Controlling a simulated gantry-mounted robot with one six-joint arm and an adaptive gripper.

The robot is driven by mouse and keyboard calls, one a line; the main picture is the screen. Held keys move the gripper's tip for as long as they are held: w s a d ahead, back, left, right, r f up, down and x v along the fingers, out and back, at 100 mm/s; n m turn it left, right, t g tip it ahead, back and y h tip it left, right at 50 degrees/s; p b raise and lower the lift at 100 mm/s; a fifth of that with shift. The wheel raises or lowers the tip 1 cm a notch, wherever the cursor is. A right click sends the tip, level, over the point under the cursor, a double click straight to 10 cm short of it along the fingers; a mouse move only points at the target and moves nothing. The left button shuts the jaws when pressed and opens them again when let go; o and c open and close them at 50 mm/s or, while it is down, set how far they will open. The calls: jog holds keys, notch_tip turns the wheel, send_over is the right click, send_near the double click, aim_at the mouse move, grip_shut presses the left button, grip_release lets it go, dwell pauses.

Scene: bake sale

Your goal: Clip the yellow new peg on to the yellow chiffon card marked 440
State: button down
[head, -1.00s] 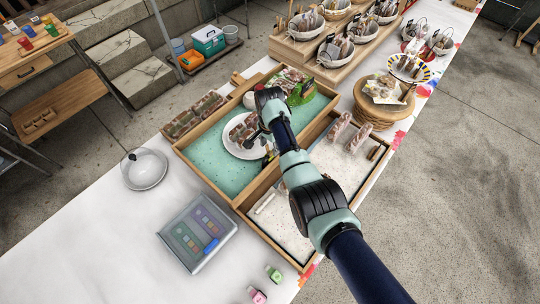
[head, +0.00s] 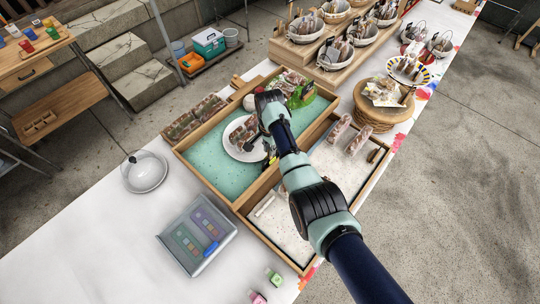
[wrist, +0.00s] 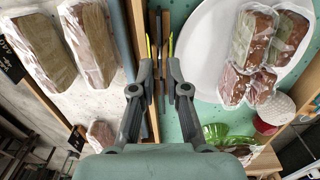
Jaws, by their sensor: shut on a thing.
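My gripper (wrist: 159,66) is in the middle of the wrist view, pointing down over the wooden trays. Its fingers are closed on a narrow thing with dark upright parts. Yellow slivers show at the fingertips, which fits the yellow peg (wrist: 171,44), but its outline is mostly hidden. In the head view my gripper (head: 268,150) is at the right edge of the white plate, beside the divider between the trays.
Wrapped cake slices lie on the white plate (wrist: 203,55) in the green-floored tray (head: 208,163). Other wrapped pieces (head: 339,128) stand in the pale tray at right. A wooden divider (head: 258,188) separates the trays. A clear box (head: 197,234) and glass dome (head: 145,172) stand at left.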

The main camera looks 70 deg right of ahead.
notch_tip(320, 180, up, 6)
jog(key=p, duration=0.5)
jog(key=shift+p, duration=0.4)
jog(key=shift+s, duration=0.1)
